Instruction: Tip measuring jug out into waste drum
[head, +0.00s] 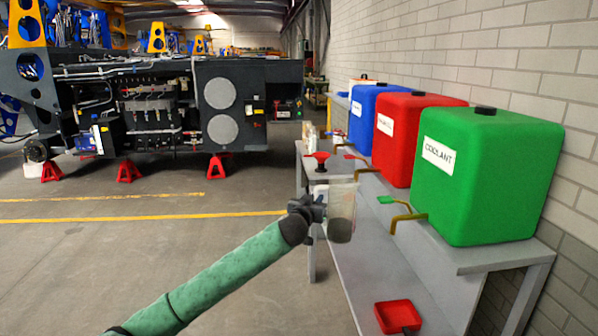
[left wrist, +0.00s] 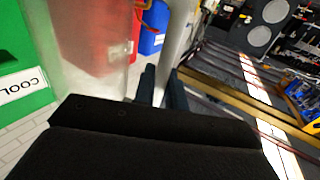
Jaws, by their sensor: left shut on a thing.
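My left gripper (head: 318,210) is shut on the measuring jug (head: 342,205) and holds it up in front of the bench. The jug is clear and looks roughly upright, with a darker grey band at its bottom. In the left wrist view the gripper fingers (left wrist: 163,88) show beside a blurred, see-through wall of the jug (left wrist: 85,45). No waste drum can be made out in either view. My right gripper is not in view.
A grey bench (head: 465,257) along the brick wall bears a green coolant tank (head: 475,180), a red tank (head: 408,138) and a blue tank (head: 365,115), with taps in front. A red pan (head: 397,315) lies on the lower shelf. Floor at left is clear up to the chassis (head: 180,110).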

